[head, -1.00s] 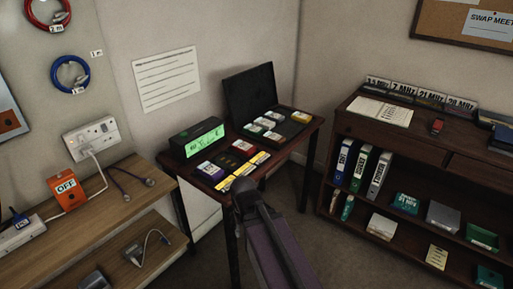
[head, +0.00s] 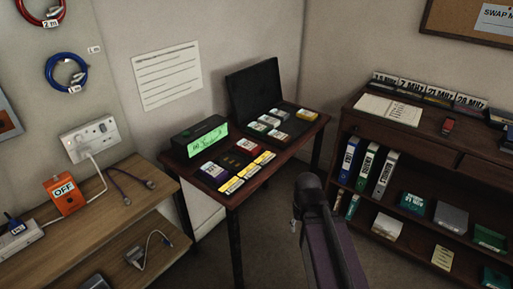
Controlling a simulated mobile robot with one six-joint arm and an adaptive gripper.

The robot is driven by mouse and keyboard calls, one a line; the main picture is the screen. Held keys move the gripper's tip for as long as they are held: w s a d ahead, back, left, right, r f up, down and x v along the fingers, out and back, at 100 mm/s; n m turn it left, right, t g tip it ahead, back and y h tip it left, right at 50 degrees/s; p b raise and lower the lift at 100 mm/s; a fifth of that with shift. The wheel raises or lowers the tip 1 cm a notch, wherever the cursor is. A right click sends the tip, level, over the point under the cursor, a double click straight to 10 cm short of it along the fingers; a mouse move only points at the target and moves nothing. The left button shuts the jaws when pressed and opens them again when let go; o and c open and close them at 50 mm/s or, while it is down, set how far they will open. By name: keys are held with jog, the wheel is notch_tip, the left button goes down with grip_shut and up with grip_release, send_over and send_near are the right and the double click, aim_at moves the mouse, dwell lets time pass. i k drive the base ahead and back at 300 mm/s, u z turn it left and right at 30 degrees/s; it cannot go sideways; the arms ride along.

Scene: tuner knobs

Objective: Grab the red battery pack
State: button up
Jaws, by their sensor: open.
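A small red block with a dark part (head: 448,125) lies on top of the dark wooden bookcase at the right in the head view. It looks like the red battery pack, but it is too small to be sure. My arm rises from the bottom centre, in front of the gap between the small table and the bookcase. Only a little of my gripper (head: 294,224) seems to show at the arm's left side, and the arm hides the rest. It is open, well left of the red block and apart from it.
The small table (head: 233,203) holds a green-lit display (head: 199,142), several coloured cards or packs and an open black case (head: 254,91). An open notebook (head: 388,109) and frequency signs share the bookcase (head: 400,135) top. A wooden bench (head: 120,212) stands left.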

aim_at(248, 147)
jog(key=z, duration=0.15)
jog(key=k, duration=1.2)
jog(key=u, duration=0.95)
jog(key=i, duration=1)
jog(key=u, duration=0.1)
